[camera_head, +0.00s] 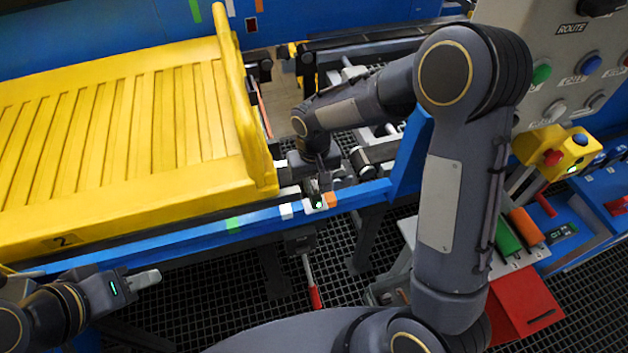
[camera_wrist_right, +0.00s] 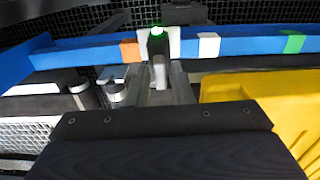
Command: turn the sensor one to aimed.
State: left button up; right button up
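The sensor (camera_head: 319,201) is a small dark block with a lit green lamp, mounted on the blue conveyor rail. It also shows in the right wrist view (camera_wrist_right: 158,45), with its green lamp on top and a pale post below it. My right gripper (camera_head: 318,183) is at the sensor, reaching down from above. In the right wrist view its two fingers (camera_wrist_right: 160,88) lie close on either side of the post; I cannot tell whether they press on it. My left gripper (camera_head: 146,279) is at the lower left, away from the sensor, and no object shows in it.
A yellow slatted tray (camera_head: 62,238) marked 2 lies on the conveyor at left. White, orange and green marks sit on the blue rail (camera_head: 375,190) near the sensor. A red-handled lever (camera_head: 315,297) hangs below. A control panel (camera_head: 555,60) and a yellow button box (camera_head: 562,150) stand at right.

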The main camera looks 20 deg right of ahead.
aim_at(314, 184)
jog(key=shift+o, duration=1.1)
jog(key=shift+r, duration=3.9)
